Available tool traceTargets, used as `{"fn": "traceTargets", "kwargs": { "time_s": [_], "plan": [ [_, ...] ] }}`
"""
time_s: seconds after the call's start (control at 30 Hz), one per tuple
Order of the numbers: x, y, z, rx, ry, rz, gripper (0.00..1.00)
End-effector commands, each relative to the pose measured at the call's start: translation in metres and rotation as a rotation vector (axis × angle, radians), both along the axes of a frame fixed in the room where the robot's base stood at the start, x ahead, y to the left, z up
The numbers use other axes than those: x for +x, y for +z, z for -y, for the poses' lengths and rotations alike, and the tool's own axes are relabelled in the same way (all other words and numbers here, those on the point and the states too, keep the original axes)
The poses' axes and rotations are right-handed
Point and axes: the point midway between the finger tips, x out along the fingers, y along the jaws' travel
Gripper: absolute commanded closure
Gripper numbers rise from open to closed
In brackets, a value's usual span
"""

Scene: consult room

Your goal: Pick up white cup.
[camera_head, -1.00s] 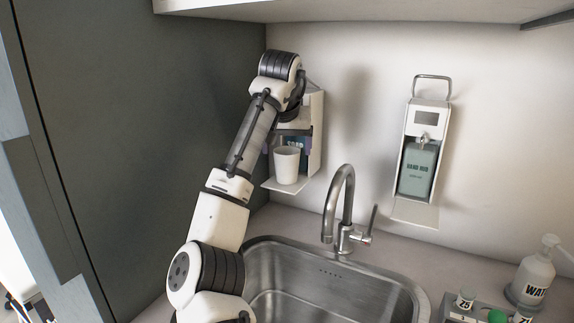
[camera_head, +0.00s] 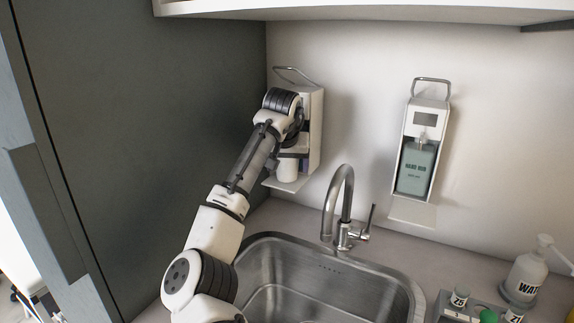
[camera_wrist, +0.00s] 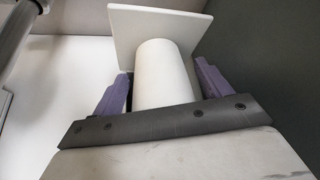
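The white cup (camera_head: 287,168) stands on the small white tray at the foot of the left wall dispenser, partly hidden by my arm in the head view. In the wrist view the cup (camera_wrist: 163,72) lies between the two purple fingers of my gripper (camera_wrist: 163,82). The fingers are open, with a visible gap between the cup and the right finger; on the left the gap is narrow. In the head view my gripper is at the cup, and its fingertips are mostly hidden behind the wrist.
The left dispenser (camera_head: 316,132) is right behind the cup, with its tray (camera_head: 285,184) under it. A grey cabinet side (camera_head: 150,130) is close on the left. A tap (camera_head: 345,205) and sink (camera_head: 290,275) are below right. A second dispenser (camera_head: 428,118) hangs further right.

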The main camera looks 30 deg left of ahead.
Motion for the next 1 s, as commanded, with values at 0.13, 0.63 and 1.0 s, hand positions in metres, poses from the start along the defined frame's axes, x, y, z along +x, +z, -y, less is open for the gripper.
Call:
{"fn": "traceTargets", "kwargs": {
  "time_s": [0.13, 0.63, 1.0],
  "plan": [
    [0.000, 0.000, 0.000, 0.000, 0.000, 0.000, 0.43],
    [0.000, 0.001, 0.000, 0.000, 0.000, 0.001, 0.70],
    [-0.009, 0.005, 0.004, 0.000, 0.000, 0.001, 0.70]
  ]
}}
